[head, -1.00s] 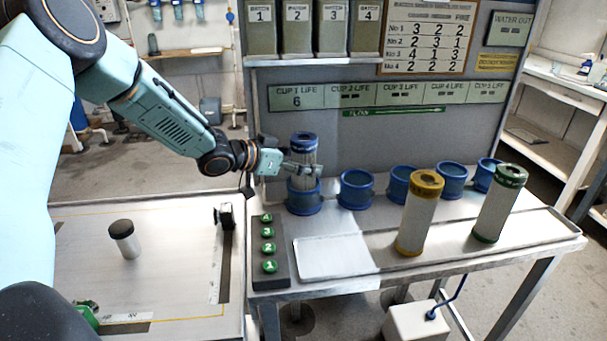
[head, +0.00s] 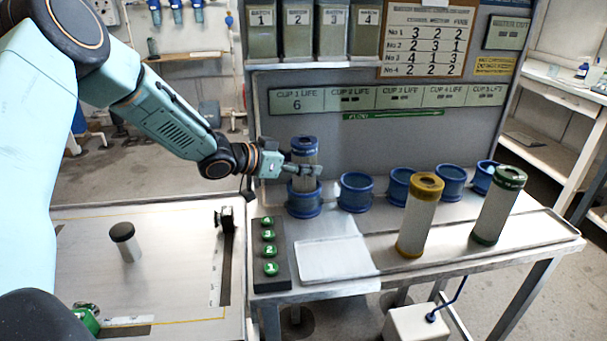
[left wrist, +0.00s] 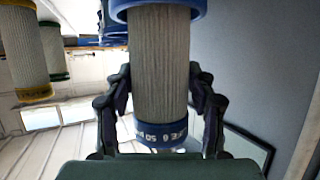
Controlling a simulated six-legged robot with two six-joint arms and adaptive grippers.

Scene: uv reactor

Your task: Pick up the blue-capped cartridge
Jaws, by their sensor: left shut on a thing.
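The blue-capped cartridge (head: 304,158) stands upright in the leftmost blue cup (head: 304,203) on the bench. It has a grey ribbed body. My left gripper (head: 313,170) comes in from the left and is shut on the cartridge above the cup's rim. In the left wrist view, the cartridge (left wrist: 158,65) runs between the two fingers of the gripper (left wrist: 160,105), one on each side. Its printed blue cap shows there near the palm, and a blue ring shows at the other end. My right gripper is not in view.
Several empty blue cups, one of them here (head: 356,192), stand to the right. A yellow-capped cartridge (head: 418,218) and a green-capped cartridge (head: 497,208) stand in front. A green-button panel (head: 270,252) lies before the held cartridge. A black-capped cylinder (head: 125,243) stands on the left table.

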